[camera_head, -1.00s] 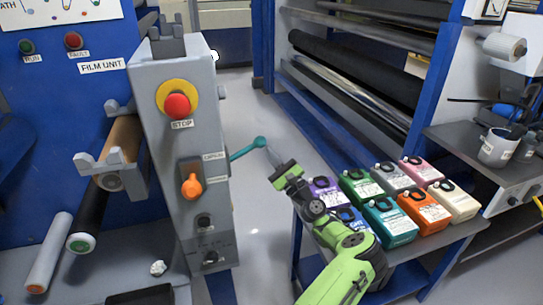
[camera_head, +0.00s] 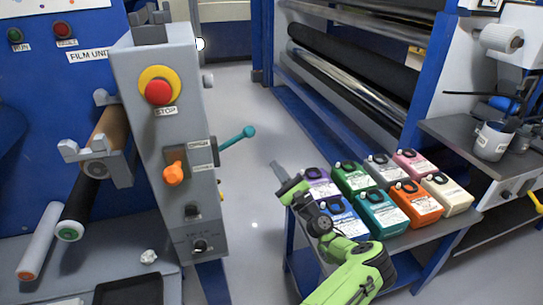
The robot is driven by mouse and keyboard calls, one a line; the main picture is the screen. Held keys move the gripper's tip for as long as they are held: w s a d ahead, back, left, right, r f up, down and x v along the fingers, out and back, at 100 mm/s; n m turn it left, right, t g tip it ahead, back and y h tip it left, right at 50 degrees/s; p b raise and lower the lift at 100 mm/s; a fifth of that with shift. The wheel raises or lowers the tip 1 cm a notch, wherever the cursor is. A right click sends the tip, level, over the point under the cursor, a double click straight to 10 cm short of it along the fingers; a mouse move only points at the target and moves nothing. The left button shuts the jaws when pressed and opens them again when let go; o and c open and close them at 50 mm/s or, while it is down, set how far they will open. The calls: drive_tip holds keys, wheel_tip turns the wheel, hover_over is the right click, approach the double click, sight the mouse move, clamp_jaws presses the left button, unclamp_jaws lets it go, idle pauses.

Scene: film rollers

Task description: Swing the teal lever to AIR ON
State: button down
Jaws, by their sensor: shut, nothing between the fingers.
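The teal lever (camera_head: 235,140) sticks out from the right side of the grey control column (camera_head: 165,120) and slopes up to the right, ending in a round knob. Two small white labels sit by its base, one above (camera_head: 199,145) and one below (camera_head: 203,168); their print is too small to read. My gripper (camera_head: 276,167) is shut and empty, to the right of and below the knob in the picture, apart from the lever.
The column also carries a red stop button (camera_head: 158,92) and an orange knob (camera_head: 174,173). Several coloured boxes (camera_head: 381,212) stand on a bench under my arm. Bare floor (camera_head: 250,205) lies between column and bench.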

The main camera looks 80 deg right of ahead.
drive_tip(key=v, duration=0.4)
drive_tip(key=shift+f, duration=0.1)
idle(0.6)
